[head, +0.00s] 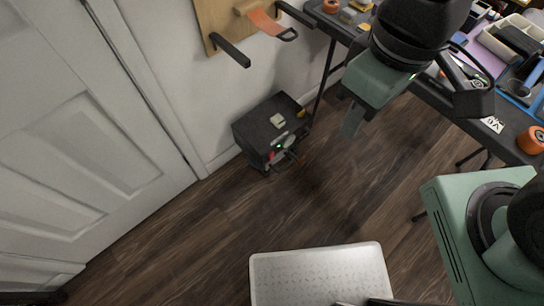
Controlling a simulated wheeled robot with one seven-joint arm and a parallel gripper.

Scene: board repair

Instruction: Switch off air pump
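A black box-shaped unit (257,128), which looks like the air pump, stands on the floor against the white wall, left of the table. Its front has a round pale dial, a small lit green light and a red part. A small pale beige block and an orange part show on its top. The switch is too small to make out. My gripper (353,121) hangs to the right of the unit and is apart from it, pointing down. Its fingers overlap in this view, so their opening is not clear. I see nothing held in it.
A dark table (446,94) with tools, trays and orange rolls fills the upper right; its leg stands just right of the unit. A wooden wall board (215,14) with black arms hangs above. A white door (90,130) is at left. The wood floor (235,215) before the unit is clear.

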